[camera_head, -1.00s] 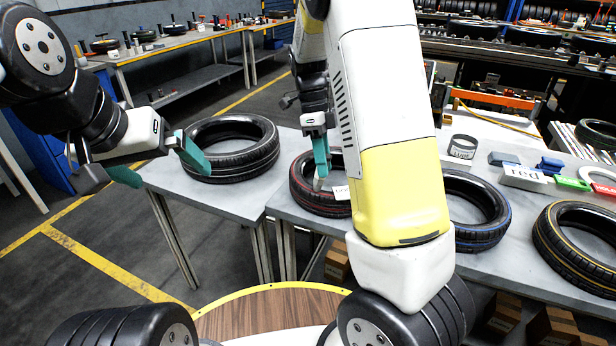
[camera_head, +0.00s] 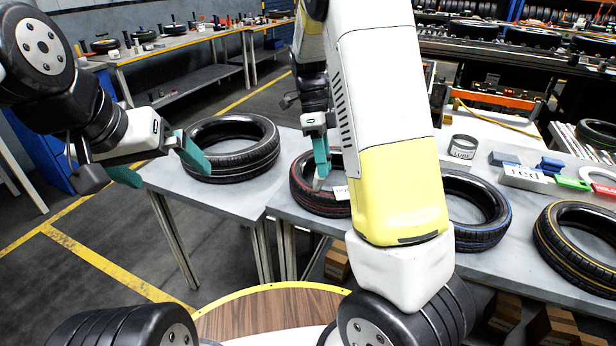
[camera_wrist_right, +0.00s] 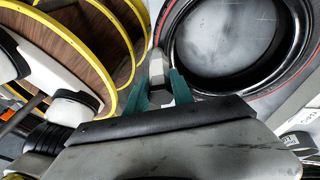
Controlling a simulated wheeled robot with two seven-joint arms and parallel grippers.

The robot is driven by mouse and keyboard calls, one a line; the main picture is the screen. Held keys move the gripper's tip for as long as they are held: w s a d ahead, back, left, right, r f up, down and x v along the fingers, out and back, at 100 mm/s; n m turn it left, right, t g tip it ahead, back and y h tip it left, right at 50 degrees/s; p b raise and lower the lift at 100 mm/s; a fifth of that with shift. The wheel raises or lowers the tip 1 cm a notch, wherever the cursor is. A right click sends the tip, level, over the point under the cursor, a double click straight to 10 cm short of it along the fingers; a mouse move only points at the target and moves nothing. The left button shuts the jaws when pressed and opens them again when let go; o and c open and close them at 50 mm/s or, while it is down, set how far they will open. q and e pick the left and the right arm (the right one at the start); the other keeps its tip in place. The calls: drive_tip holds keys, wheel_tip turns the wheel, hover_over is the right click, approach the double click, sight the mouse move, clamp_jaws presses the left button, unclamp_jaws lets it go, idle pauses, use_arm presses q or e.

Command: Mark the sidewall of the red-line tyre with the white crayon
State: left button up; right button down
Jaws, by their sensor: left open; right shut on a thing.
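The red-line tyre (camera_head: 310,192) lies flat on the grey table, partly hidden behind my right arm. Its red line also shows in the right wrist view, where the tyre (camera_wrist_right: 290,62) fills the upper right. My right gripper (camera_head: 320,172) is shut on the white crayon (camera_head: 318,183), pointing down over the tyre's left part. In the right wrist view the crayon (camera_wrist_right: 157,62) sticks out between the green fingers beside the tyre; I cannot tell whether its tip touches. My left gripper (camera_head: 155,165) is open and empty, left of a plain black tyre.
A plain black tyre (camera_head: 232,165) lies on the left table. A blue-line tyre (camera_head: 482,215) and a yellow-line tyre (camera_head: 575,240) lie to the right. A "red" sign block (camera_head: 525,178), a labelled cup (camera_head: 463,147) and coloured blocks stand behind. Cardboard boxes (camera_head: 503,312) sit below.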

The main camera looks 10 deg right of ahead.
drive_tip(key=shift+w+d, duration=0.3)
drive_tip(key=shift+w, duration=0.15)
idle(0.3)
drive_tip(key=shift+s+a, duration=0.15)
drive_tip(key=shift+s, duration=0.15)
drive_tip(key=shift+s+a+f, duration=0.1)
drive_tip(key=shift+s+a, duration=0.1)
drive_tip(key=shift+s, duration=0.05)
drive_tip(key=shift+s+a, duration=0.1)
idle(0.4)
drive_tip(key=shift+w+d, duration=0.35)
drive_tip(key=shift+w, duration=0.05)
drive_tip(key=shift+w+d, duration=0.1)
drive_tip(key=shift+w, duration=0.05)
idle(0.4)
